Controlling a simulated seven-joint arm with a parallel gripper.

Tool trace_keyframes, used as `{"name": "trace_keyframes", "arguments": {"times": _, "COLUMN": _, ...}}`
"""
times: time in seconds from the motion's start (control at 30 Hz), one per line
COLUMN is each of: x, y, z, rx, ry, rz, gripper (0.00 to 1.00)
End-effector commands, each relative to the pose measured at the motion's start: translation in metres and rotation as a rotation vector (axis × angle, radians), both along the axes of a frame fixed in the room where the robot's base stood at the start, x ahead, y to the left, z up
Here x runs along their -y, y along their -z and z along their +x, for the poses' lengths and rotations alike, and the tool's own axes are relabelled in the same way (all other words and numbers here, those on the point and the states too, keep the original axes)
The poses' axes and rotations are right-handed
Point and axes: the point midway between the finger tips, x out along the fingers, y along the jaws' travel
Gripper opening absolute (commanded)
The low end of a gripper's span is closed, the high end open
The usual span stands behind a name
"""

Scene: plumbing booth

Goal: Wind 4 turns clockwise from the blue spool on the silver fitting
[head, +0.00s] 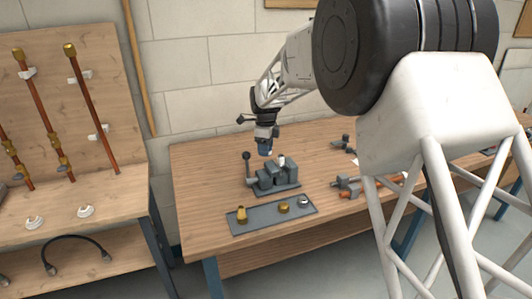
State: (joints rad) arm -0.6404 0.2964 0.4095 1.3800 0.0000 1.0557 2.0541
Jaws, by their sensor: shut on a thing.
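My gripper (267,153) points down above the grey vise (278,179) on the wooden bench. It is shut on a small blue thing, which looks like the blue spool (264,150); the fingers hide much of it. A silver fitting (281,160) stands upright at the vise, just right of and below my gripper, and seems apart from it. Another silver fitting (304,201) sits at the right end of the grey tray (262,218). The tape itself is too small to make out.
Two brass fittings (241,214) (283,208) sit on the tray. The vise's dark lever (247,168) rises at its left. Pipe tools (348,185) and dark parts (344,143) lie to the right. A board with copper pipes (90,100) stands left. Bare bench lies left of the vise.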

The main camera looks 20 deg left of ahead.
Motion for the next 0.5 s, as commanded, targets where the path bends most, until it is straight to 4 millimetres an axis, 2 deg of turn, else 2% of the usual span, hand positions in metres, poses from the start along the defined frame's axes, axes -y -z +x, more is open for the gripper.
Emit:
{"name": "trace_keyframes", "arguments": {"times": 0.2, "x": -0.002, "y": -0.016, "z": 0.002, "rx": 0.0, "ry": 0.0, "rz": 0.0, "gripper": 0.28}}
{"name": "trace_keyframes", "arguments": {"times": 0.5, "x": -0.003, "y": -0.028, "z": 0.004, "rx": 0.001, "ry": 0.0, "rz": 0.001, "gripper": 0.28}}
